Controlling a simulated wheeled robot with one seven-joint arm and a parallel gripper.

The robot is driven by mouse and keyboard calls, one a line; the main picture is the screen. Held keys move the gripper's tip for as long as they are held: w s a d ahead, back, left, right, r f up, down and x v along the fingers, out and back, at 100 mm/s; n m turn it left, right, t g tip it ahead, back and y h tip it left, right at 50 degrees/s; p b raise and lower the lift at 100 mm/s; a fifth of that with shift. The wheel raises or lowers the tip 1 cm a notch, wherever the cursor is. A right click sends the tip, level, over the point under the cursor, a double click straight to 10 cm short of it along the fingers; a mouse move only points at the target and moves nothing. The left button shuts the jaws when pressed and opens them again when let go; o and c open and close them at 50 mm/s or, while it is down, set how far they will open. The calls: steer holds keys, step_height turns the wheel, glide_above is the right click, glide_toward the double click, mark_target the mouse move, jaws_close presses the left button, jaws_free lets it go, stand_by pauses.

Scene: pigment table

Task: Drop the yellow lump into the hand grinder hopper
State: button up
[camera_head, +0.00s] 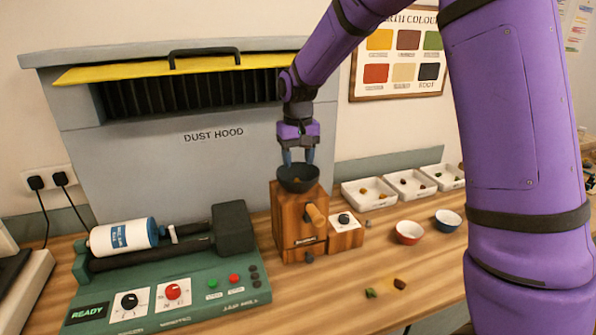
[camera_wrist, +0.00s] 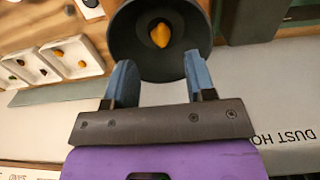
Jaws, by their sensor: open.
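The hand grinder (camera_head: 300,225) is a wooden box with a knob, standing on the table in front of the dust hood. Its dark bowl-shaped hopper (camera_head: 297,184) sits on top and also shows in the wrist view (camera_wrist: 126,42). The yellow lump (camera_wrist: 160,34) lies inside the hopper, near its middle, in the wrist view. It is hidden in the head view. My gripper (camera_head: 298,161) is above the hopper, pointing down. Its blue fingers are apart with nothing between them, and they also show in the wrist view (camera_wrist: 160,80).
The grey dust hood (camera_head: 200,165) stands close behind. A green roller machine (camera_head: 165,290) is at left. White trays (camera_head: 366,203) with lumps, a red bowl (camera_head: 408,232) and a blue bowl (camera_head: 447,220) are at right. Loose lumps (camera_head: 371,293) lie on the front table.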

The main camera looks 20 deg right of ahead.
step_height(320, 180, up, 8)
steer(key=r, duration=0.1)
steer(key=s+d+r+t, duration=0.1)
steer(key=s+d+r, duration=0.3)
steer(key=s, duration=0.5)
steer(key=s+d+t, duration=0.3)
steer(key=s+t, duration=0.1)
steer(key=s, duration=2.1)
steer(key=shift+r, duration=0.35)
steer(key=shift+o, duration=0.5)
